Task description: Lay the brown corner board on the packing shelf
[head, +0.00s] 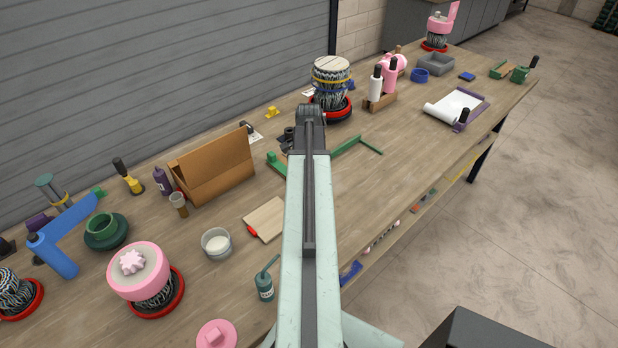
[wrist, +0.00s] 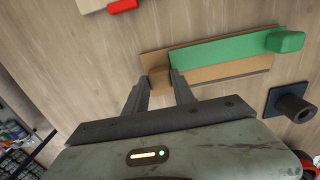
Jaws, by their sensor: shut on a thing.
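My gripper (wrist: 160,76) points down at the table, its two dark fingers closed on the end of a brown piece, the corner board (wrist: 158,79). In the wrist view, brown strip shows on both sides of a green bar (wrist: 220,53) with a raised green end. I cannot tell which brown parts belong to the held board, or whether it touches the table. In the head view my arm hides the fingertips and the board. A lower shelf (head: 408,218) with small items runs under the table's front edge; I cannot tell if it is the packing shelf.
Green tool parts (head: 348,144) lie close to my arm. A dark square base with a post (wrist: 291,103) stands right of the green bar in the wrist view.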

